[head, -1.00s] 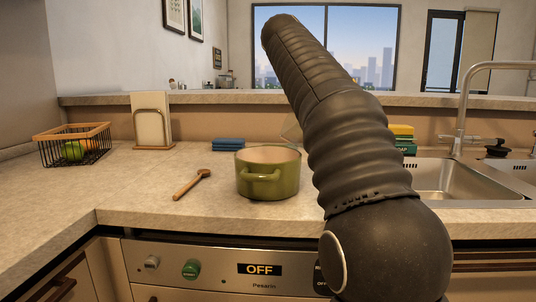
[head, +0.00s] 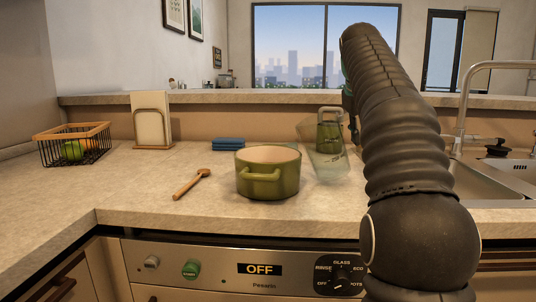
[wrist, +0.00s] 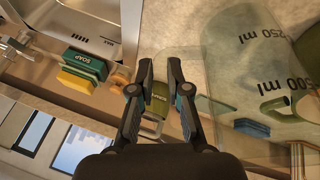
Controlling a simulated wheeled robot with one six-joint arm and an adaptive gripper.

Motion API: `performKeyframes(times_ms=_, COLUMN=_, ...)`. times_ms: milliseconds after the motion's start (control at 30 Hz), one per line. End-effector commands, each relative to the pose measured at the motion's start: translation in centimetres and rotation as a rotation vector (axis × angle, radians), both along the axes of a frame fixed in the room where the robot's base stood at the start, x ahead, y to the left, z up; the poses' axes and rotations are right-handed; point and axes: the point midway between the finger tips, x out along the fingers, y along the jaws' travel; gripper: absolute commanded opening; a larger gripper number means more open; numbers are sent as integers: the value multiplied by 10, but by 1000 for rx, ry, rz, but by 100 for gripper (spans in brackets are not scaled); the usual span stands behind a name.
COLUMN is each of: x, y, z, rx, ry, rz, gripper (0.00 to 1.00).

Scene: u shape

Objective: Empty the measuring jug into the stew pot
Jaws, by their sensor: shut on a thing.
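The measuring jug (head: 322,163) is clear, with printed marks. In the head view it is tilted, beside the right side of the stew pot and just above or at the counter; I cannot tell which. The jug fills the right of the wrist view (wrist: 255,75), its marks reading 250 ml and 500 ml. My gripper (wrist: 160,72) is shut on it; the clear part between the fingers is hard to make out. No contents show in the jug. The green stew pot (head: 267,182) stands upright and open on the counter; its bottom is hidden.
A green container (head: 328,131) stands behind the jug. A wooden spoon (head: 191,184) lies left of the pot, blue cloths (head: 228,144) behind it. A wire fruit basket (head: 74,148) and paper holder (head: 152,128) stand further left. The sink (head: 485,185) is at right. Front-left counter is clear.

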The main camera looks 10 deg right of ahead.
Motion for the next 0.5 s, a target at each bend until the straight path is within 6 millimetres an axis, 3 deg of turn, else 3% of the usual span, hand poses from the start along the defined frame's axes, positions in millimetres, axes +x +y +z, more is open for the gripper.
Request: performKeyframes(times_ms=500, x=-1, y=-18, z=-33, rx=296, ry=-15, rz=0, gripper=0)
